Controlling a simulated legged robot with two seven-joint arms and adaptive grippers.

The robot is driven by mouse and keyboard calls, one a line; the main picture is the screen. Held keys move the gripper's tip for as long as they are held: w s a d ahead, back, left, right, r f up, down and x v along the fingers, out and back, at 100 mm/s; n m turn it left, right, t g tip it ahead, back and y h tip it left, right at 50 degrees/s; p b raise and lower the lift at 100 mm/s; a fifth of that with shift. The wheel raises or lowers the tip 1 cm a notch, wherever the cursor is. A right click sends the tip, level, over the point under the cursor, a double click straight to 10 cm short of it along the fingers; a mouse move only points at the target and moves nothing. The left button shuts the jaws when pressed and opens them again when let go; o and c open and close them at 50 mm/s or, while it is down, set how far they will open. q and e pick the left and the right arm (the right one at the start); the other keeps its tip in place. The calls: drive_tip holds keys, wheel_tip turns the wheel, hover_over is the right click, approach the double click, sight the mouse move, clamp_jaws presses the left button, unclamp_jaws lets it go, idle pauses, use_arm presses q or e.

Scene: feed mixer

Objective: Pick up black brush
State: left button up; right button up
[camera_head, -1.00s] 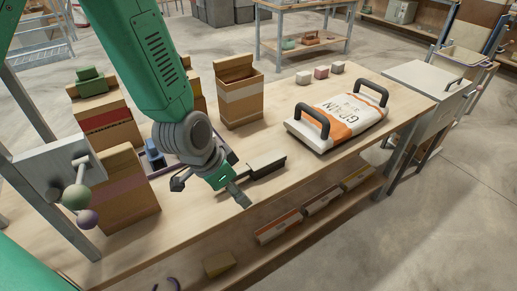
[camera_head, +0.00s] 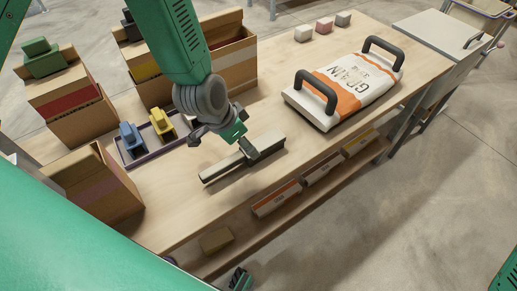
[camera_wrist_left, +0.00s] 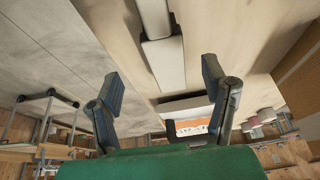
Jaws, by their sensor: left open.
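The brush (camera_head: 267,145) lies on the wooden workbench (camera_head: 345,142), with its long handle pointing to the lower left. It looks dark grey with a pale sheen in the head view. In the left wrist view the brush (camera_wrist_left: 165,60) looks light grey and lies ahead of the spread fingers. My left gripper (camera_head: 222,142) is open and empty above the brush, with one finger overlapping it in the head view. Both fingers of the left gripper (camera_wrist_left: 166,90) show apart in the wrist view. A green and dark part at the bottom edge looks like my right gripper (camera_head: 239,279); its jaws are unclear.
A grain bag (camera_head: 350,88) with black handles lies right of the brush. A shallow tray (camera_head: 126,160) with blue and yellow items stands to the left, among cardboard boxes (camera_head: 75,110). Small blocks (camera_head: 324,26) sit at the back.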

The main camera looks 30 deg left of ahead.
use_arm(q)
drive_tip(key=shift+w+d+f, duration=0.1)
drive_tip(key=shift+w+f, duration=0.1)
drive_tip(key=shift+f, duration=0.3)
drive_tip(key=f, duration=0.3)
drive_tip(key=w+a+f, duration=0.1)
drive_tip(key=shift+a+f, duration=0.1)
drive_tip(key=shift+f, duration=0.25)
drive_tip(key=shift+w+f, duration=0.15)
drive_tip(key=shift+f, duration=0.15)
drive_tip(key=shift+d, duration=0.4)
drive_tip(key=shift+d+r, duration=0.1)
drive_tip(key=shift+d, duration=0.65)
drive_tip(key=c, duration=1.3)
drive_tip(key=shift+a, duration=0.2)
drive_tip(key=shift+c, duration=0.7)
drive_tip(key=shift+a, duration=0.6)
drive_tip(key=r, duration=0.6)
drive_tip(key=d+r, duration=0.1)
drive_tip(key=r, duration=0.2)
drive_tip(key=shift+r, duration=0.25)
drive_tip(key=shift+a+r, duration=0.2)
drive_tip(key=shift+a, duration=0.1)
use_arm(e)
drive_tip(key=shift+a+r, duration=0.35)
drive_tip(key=shift+a, duration=0.15)
